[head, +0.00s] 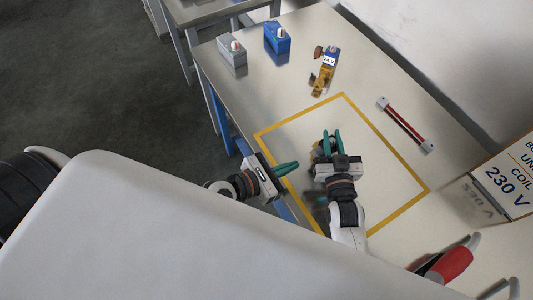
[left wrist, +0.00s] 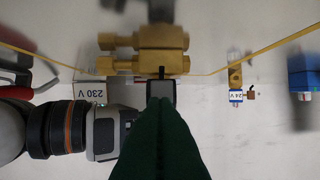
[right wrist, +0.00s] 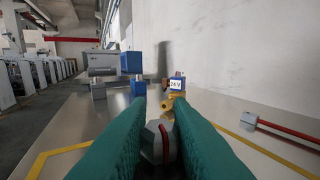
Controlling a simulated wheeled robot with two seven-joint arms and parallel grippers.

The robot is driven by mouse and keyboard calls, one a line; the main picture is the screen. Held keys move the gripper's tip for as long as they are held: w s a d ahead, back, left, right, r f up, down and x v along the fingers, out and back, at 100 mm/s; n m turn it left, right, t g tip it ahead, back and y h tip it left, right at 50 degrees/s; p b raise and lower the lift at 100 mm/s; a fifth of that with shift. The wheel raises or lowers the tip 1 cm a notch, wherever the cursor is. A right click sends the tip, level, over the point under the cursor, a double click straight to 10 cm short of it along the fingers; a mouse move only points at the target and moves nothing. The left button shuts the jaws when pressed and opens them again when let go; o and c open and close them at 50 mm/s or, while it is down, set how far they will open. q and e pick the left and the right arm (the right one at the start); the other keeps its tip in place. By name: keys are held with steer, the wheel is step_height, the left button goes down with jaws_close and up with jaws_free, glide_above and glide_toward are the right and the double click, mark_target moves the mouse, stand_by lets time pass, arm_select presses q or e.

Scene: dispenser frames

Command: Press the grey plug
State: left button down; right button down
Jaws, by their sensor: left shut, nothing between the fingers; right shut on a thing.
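My right gripper (head: 331,138) is shut inside the yellow outline. In the right wrist view its green fingers close on a grey piece (right wrist: 158,132) with a dark red line; I take this for the grey plug, but its shape is partly hidden. A brass valve body (left wrist: 145,45) lies just ahead of my left gripper in the left wrist view; in the head view it is mostly hidden by my right gripper. My left gripper (head: 296,165) is shut and empty at the outline's left side. A small dark-grey block (left wrist: 161,92) shows at its fingertips; contact is unclear.
At the back stand a grey box (head: 232,58), a blue box (head: 277,42) and a brass valve with a 24 V coil (head: 325,72). A red-and-black lead (head: 405,125) lies to the right. A 230 V box (head: 508,178) stands at the right edge. The table between is clear.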

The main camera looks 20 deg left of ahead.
steer(key=shift+d, duration=0.1)
arm_select(q)
steer(key=v, duration=0.7)
steer(key=shift+s+a, duration=0.2)
steer(key=shift+s, duration=0.1)
arm_select(e)
steer(key=c, duration=1.2)
jaws_free()
